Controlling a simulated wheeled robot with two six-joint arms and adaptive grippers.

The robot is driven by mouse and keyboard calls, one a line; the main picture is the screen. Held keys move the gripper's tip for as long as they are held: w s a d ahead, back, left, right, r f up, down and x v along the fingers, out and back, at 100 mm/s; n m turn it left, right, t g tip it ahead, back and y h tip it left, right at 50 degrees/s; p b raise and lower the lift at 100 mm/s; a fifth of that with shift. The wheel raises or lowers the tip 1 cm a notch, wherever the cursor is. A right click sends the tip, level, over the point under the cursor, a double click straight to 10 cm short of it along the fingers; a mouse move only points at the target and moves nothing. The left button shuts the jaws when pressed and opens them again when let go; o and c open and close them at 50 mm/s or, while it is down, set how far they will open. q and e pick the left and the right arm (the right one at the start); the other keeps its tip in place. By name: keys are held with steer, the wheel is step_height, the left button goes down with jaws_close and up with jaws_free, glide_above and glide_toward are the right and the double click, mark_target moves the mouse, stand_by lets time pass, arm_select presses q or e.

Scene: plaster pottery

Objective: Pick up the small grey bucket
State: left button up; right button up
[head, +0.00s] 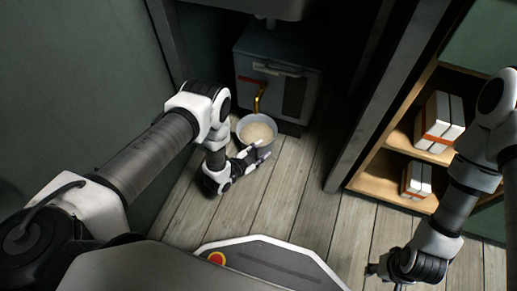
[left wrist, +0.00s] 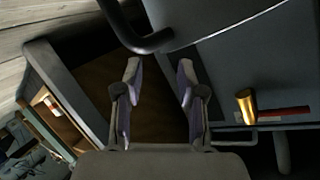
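The small grey bucket (head: 265,152) stands upright on the plank floor in the head view, with pale grainy contents inside its rim. My left gripper (head: 255,151) is low at the bucket's near side, its fingers very close to the wall; I cannot tell whether they touch. In the left wrist view the two fingers of my left gripper (left wrist: 159,75) are apart, with nothing clearly held between them. I cannot make out the bucket for sure in that view. My right gripper (head: 374,271) is at the lower right, above the floor, away from the bucket; its fingers are too small to read.
A grey metal box (head: 302,92) with a brass pipe (head: 260,97) stands just behind the bucket; its brass part also shows in the left wrist view (left wrist: 245,106). A wooden shelf (head: 393,172) with white-and-red boxes (head: 440,118) is at the right. Floor (head: 290,190) is free in front.

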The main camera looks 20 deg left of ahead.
arm_select(q)
steer(key=b+x, duration=0.3)
steer(key=x, duration=0.3)
steer(key=shift+b, duration=0.3)
